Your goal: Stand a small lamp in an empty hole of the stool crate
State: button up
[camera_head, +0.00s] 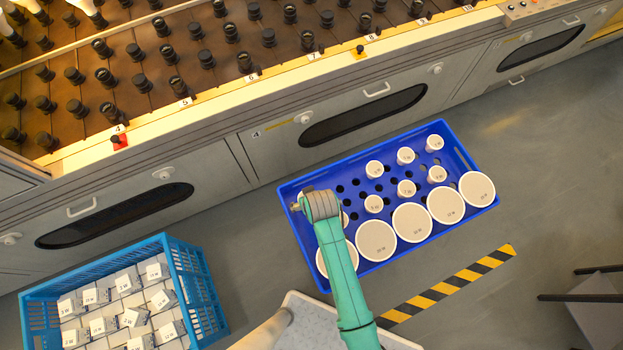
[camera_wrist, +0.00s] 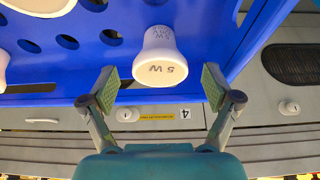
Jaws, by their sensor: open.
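The blue stool crate (camera_head: 462,152) stands on the floor, its top pierced with round holes. Several small white lamps (camera_head: 374,169) stand in it at the middle and right; several empty dark holes (camera_head: 340,189) show at its left. My gripper (camera_wrist: 160,78) is over the crate's left end; my arm hides it in the head view. In the wrist view its fingers are spread either side of a small white lamp (camera_wrist: 160,52) marked 5 W, with gaps on both sides. That lamp is near the crate's corner; its lower end and seat are hidden.
Large round white lamps (camera_head: 412,223) line the crate's front side. A light-blue basket (camera_head: 183,249) of white boxes stands at lower left. The grey bench (camera_head: 215,165) with black sockets runs behind.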

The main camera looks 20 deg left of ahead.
jog(key=v, duration=0.9)
jog(key=shift+r, duration=0.2)
jog(key=s+d+r+m+t, duration=0.1)
jog(key=s+d+m+t, duration=0.3)
jog(key=d, duration=0.6)
jog(key=s+d+r+m+t, duration=0.1)
jog(key=s+d+t, duration=0.1)
jog(key=s+d, duration=0.6)
jog(key=s+d+r+m+t+h, duration=0.1)
jog(key=s+d+r, duration=0.4)
jog(key=r, duration=0.5)
jog(key=s+d+r+m+t+h, duration=0.2)
jog(key=s+d+r+m+t, duration=0.1)
jog(key=r, duration=0.7)
jog(key=s+d+t, duration=0.1)
jog(key=s+d, duration=0.1)
jog(key=d, duration=0.1)
jog(key=shift+s+d+t, duration=0.3)
jog(key=shift+s, duration=0.05)
